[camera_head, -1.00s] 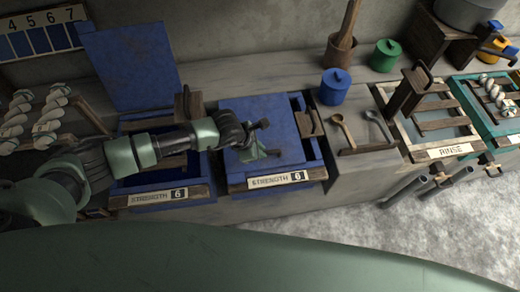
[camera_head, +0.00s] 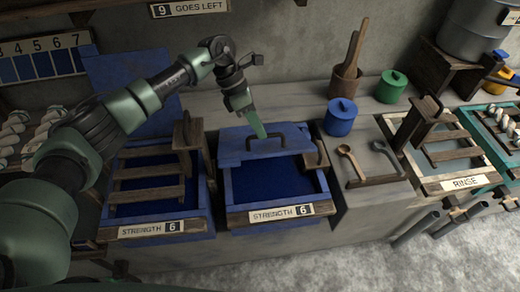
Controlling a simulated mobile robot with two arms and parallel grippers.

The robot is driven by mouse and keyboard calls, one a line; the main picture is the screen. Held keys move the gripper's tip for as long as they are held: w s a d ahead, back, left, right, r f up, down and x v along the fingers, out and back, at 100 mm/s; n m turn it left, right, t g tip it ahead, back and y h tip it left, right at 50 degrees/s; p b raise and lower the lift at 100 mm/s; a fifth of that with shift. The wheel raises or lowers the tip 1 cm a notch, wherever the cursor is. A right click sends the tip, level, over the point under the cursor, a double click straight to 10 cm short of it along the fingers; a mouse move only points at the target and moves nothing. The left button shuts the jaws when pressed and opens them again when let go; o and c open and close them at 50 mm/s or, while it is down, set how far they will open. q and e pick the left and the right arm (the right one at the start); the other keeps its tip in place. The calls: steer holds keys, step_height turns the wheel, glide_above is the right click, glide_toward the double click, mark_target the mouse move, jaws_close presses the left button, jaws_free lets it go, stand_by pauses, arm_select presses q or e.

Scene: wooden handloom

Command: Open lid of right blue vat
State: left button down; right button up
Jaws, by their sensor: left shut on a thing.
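The right blue vat (camera_head: 232,190) stands in the middle, with its "STRENGTH 6" label on the front. Its blue lid (camera_head: 230,146) is raised at the back, foreshortened, and the dark blue inside of the vat shows in front of it. My right gripper is not in view.
The left blue vat (camera_head: 109,215) has its lid (camera_head: 130,80) standing open and a wooden rack inside. A blue jar (camera_head: 341,118), spoons (camera_head: 351,160) and the rinse vat (camera_head: 463,183) are to the right. A wooden shelf (camera_head: 60,8) is above.

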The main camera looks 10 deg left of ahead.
arm_select(q)
steer(key=shift+w+a+r+b, duration=0.25)
steer(key=shift+w+r+b, duration=0.05)
steer(key=shift+w+r, duration=0.35)
steer(key=c, duration=1.7)
jaws_free()
steer(key=shift+o, duration=1.2)
steer(key=shift+f, duration=0.1)
steer(key=shift+w+f, duration=0.1)
steer(key=shift+w, duration=0.05)
steer(key=b+v, duration=0.2)
steer(key=v, duration=0.6)
